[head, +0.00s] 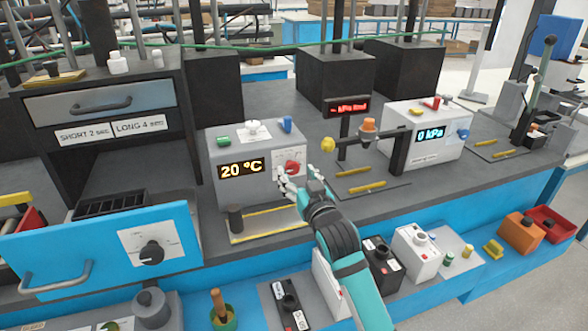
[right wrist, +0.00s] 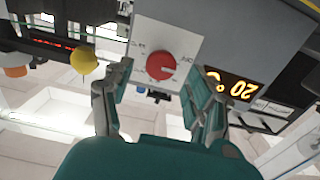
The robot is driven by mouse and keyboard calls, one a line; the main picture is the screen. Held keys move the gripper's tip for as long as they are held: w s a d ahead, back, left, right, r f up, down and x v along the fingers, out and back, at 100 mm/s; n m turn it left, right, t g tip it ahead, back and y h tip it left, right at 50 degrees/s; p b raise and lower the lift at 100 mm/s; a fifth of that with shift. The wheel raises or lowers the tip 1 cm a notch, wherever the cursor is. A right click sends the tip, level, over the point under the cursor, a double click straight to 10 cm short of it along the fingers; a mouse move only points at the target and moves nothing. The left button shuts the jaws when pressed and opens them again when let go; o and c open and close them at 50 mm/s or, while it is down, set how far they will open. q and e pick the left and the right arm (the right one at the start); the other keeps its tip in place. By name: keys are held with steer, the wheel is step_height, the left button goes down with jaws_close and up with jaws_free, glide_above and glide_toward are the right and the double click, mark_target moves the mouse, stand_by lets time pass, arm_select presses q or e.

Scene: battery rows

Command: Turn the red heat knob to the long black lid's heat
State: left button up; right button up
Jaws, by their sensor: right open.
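The red heat knob (head: 291,168) sits on the front of a grey box (head: 225,185) whose display (head: 241,168) reads 20 °C. In the right wrist view the knob (right wrist: 161,67) is on a pale dial plate, with the display (right wrist: 235,88) to its right, upside down. My right gripper (head: 299,181) is open in front of the knob. Its fingers (right wrist: 157,88) are on either side of the knob in the picture; contact cannot be told. I cannot tell which item has the long black lid. My left gripper is not in view.
Labels SHORT 2 and LONG 4 (head: 139,127) are on the cabinet at left. A blue drawer front with a black knob (head: 150,253) juts out below. A yellow ball (head: 327,144) is right of the grey box. Black and white units (head: 415,250) stand on the lower shelf.

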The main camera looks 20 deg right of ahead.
mark_target(291, 166)
steer(key=shift+w+a, duration=0.1)
steer(key=shift+w, duration=1.25)
steer(key=c, duration=1.1)
steer(key=shift+r+m+p, duration=0.2)
steer(key=shift+m+p, duration=1.45)
steer(key=shift+m, duration=0.15)
steer(key=shift+c, duration=0.2)
steer(key=m+p, duration=0.2)
steer(key=m, duration=0.1)
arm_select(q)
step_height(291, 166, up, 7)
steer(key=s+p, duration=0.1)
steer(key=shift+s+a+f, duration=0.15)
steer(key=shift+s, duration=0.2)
arm_select(e)
steer(key=shift+f+m, duration=0.2)
steer(key=shift+m, duration=0.9)
